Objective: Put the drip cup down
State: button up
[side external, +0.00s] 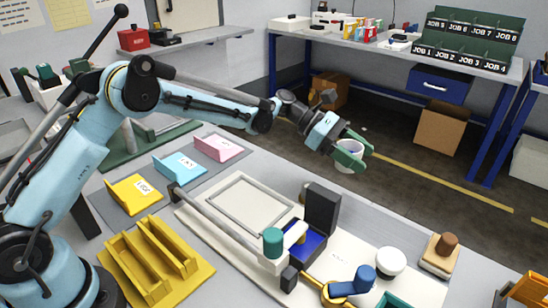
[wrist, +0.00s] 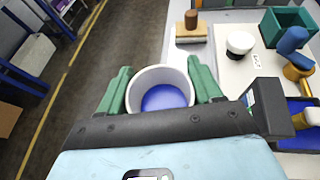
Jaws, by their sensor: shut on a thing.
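The drip cup (wrist: 160,78) is a white round cup with a blue inside bottom, seen from above in the wrist view. My gripper (wrist: 160,84) has its green fingers shut on it, one on each side. In the side external view the cup (side external: 347,160) shows partly between the fingers of my gripper (side external: 350,157). The cup is held up in the air, beyond the far edge of the plotter board, with floor behind it in the picture.
The pale plotter board (side external: 345,255) carries a dark upright block (side external: 321,208), a white knob (side external: 391,261) and a blue-topped part (side external: 362,279). A wooden-handled block (side external: 440,255) stands at the right. A yellow slotted rack (side external: 160,260) is at the left.

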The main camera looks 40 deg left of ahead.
jog(key=s+d+m+g, duration=0.2)
jog(key=s+d, duration=0.1)
jog(key=d, duration=0.3)
jog(key=shift+g, duration=0.3)
jog(key=f, duration=0.5)
jog(key=shift+d+f, duration=0.3)
jog(key=shift+d, duration=0.1)
jog(key=shift+f, duration=2.1)
jog(key=shift+f, duration=0.1)
jog(key=o, duration=1.1)
